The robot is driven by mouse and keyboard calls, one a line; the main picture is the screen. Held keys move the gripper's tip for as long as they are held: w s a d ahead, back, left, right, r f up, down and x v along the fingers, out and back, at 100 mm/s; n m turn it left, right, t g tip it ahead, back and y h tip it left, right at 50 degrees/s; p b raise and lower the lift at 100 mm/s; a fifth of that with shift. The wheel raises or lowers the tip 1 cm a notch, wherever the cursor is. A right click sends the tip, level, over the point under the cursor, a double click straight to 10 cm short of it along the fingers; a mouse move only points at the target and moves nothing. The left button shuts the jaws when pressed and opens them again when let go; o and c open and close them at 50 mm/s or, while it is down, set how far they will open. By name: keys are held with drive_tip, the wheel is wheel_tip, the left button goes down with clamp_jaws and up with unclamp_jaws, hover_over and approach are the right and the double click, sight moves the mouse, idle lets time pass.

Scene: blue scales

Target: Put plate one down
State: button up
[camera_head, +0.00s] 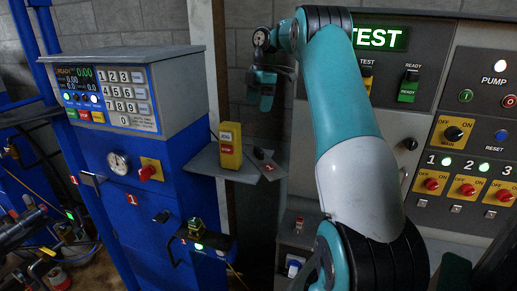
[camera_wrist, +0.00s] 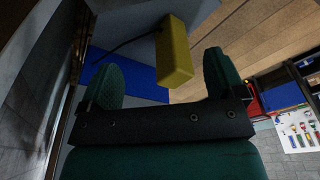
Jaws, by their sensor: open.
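A small grey plate with a red "1" tag (camera_head: 268,167) and a dark knob lies at the right end of a grey shelf (camera_head: 207,166). It appears to rest on the shelf, partly over its edge. My gripper (camera_head: 262,92) is above the shelf, apart from the plate. In the wrist view my gripper (camera_wrist: 163,72) has its two fingers spread wide with nothing held between them. The plate cannot be made out in the wrist view.
A yellow box (camera_head: 229,146) stands on the shelf beside the plate; it also shows in the wrist view (camera_wrist: 174,52). A blue scales cabinet (camera_head: 170,190) stands left. A grey control panel (camera_head: 480,120) with switches stands right.

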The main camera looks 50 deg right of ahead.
drive_tip(key=d+f+b, duration=0.1)
drive_tip(key=d, duration=0.1)
drive_tip(key=b, duration=0.4)
hover_over(259, 148)
wheel_tip(259, 148, down, 10)
drive_tip(key=shift+d+f, duration=0.1)
drive_tip(key=shift+f, duration=0.15)
drive_tip(key=shift+s+a+f+p, duration=0.15)
drive_tip(key=shift+f+p, duration=0.65)
drive_tip(key=shift+f, duration=0.7)
drive_tip(key=shift+w+a+f+p, duration=0.1)
drive_tip(key=shift+f+p, duration=0.7)
drive_tip(key=shift+f, duration=0.7)
drive_tip(key=c, duration=1.2)
drive_tip(key=shift+r, duration=0.1)
